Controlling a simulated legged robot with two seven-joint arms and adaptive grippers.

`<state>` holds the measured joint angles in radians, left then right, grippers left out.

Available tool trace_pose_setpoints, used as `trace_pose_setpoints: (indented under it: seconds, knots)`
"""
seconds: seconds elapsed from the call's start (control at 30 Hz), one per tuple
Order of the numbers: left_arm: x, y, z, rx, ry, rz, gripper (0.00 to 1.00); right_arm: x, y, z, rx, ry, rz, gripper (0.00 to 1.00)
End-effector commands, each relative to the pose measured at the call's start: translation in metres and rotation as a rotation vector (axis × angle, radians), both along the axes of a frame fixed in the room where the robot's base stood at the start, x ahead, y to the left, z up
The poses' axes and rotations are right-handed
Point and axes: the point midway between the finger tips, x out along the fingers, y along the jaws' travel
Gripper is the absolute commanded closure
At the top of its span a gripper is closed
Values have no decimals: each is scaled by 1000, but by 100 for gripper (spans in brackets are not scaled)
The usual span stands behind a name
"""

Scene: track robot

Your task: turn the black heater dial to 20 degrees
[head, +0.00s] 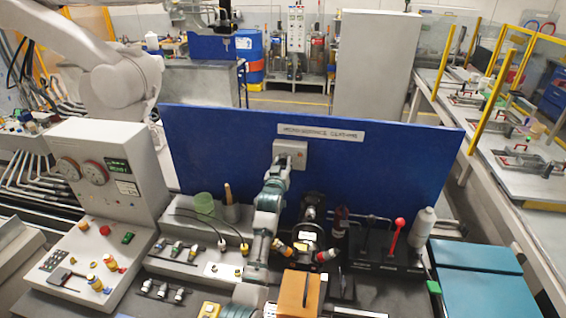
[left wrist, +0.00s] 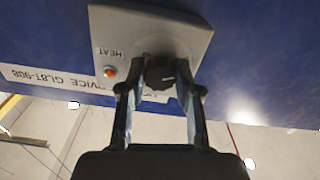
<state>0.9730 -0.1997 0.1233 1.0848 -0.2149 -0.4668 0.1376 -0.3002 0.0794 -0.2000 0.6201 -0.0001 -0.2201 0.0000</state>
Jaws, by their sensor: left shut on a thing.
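The heater control is a light grey box (head: 302,149) on the upright blue panel. It also shows in the left wrist view (left wrist: 110,25), with a HEAT label and a small orange-red lamp (left wrist: 109,71). The black heater dial (left wrist: 160,72) sticks out of the box. My left gripper (left wrist: 161,88) is shut on the dial, one finger on each side. In the head view my left gripper (head: 289,162) reaches up to the box and hides most of the dial. The dial's pointer and degree marks cannot be read. My right gripper is not in view.
A grey console (head: 105,160) with gauges and buttons stands at the left. Below the panel are a green cup (head: 204,204), connectors, a red-knobbed lever (head: 396,234) and a grey bottle (head: 424,224). A brown block (head: 298,293) is near the front. Free space lies above the panel.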

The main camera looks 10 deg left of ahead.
Motion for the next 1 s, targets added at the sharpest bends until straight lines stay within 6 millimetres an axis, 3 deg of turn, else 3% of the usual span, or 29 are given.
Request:
trace_pose_setpoints:
  seconds: [0.03,0.8,0.83,0.9,1.0]
  knots:
    - [0,-2,-10,-24,21,-3,100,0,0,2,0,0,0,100]
    - [0,-2,-11,-118,20,-3,100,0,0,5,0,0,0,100]
    - [0,-2,-11,-118,20,-3,60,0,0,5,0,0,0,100]
    - [0,-2,-10,-118,17,-2,42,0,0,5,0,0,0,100]
    - [0,-1,-7,-117,12,-2,42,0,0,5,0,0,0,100]
